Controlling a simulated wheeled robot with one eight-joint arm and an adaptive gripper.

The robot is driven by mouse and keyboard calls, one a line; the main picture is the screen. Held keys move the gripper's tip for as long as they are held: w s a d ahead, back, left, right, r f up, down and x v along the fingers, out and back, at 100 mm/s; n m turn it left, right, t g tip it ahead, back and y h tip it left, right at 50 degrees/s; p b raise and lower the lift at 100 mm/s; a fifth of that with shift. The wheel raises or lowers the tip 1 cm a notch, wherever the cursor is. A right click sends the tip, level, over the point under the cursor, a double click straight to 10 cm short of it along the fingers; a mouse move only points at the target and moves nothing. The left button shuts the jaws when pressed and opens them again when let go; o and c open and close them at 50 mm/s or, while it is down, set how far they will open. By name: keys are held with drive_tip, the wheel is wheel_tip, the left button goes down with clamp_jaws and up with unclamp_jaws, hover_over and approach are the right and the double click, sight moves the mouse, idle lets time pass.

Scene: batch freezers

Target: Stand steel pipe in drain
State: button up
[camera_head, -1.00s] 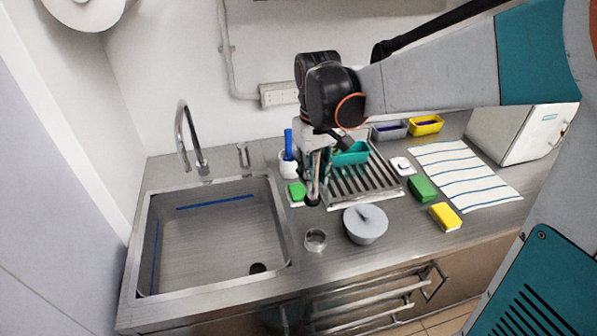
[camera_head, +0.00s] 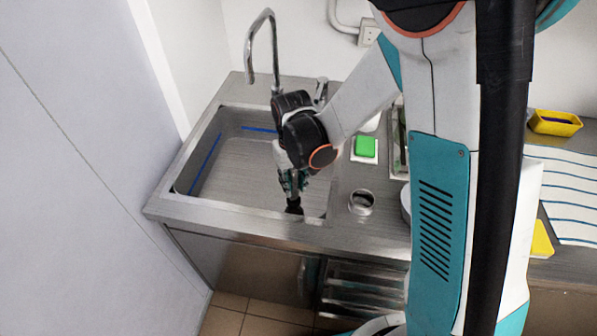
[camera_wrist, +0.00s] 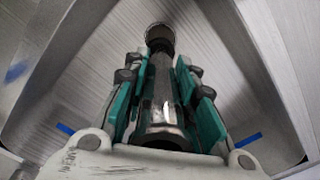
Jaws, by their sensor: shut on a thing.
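My gripper (camera_head: 292,183) points down into the front right corner of the sink (camera_head: 225,165). Its teal fingers are shut on a shiny steel pipe (camera_wrist: 161,95), which shows between them in the wrist view. The dark round drain (camera_wrist: 159,36) lies just beyond the pipe's far end in that view. In the head view the drain (camera_head: 294,208) shows as a dark spot right below the fingers. The pipe is mostly hidden there by my gripper. I cannot tell whether its lower end is in the drain or just above it.
The tall curved faucet (camera_head: 262,45) stands at the sink's back edge. A yellow tray (camera_head: 555,123) and striped towel (camera_head: 570,190) lie farther right. The sink's left part is clear.

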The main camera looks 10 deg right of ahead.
sight(293, 172)
drive_tip(key=shift+f+b, duration=1.8)
drive_tip(key=shift+f, duration=1.05)
drive_tip(key=shift+f+b, duration=0.6)
drive_tip(key=shift+b, duration=0.25)
drive_tip(key=o, duration=0.5)
drive_tip(key=shift+o, duration=0.8)
drive_tip(key=shift+r, duration=0.1)
drive_tip(key=shift+r+p, duration=3.6)
drive_tip(key=shift+r, duration=1.8)
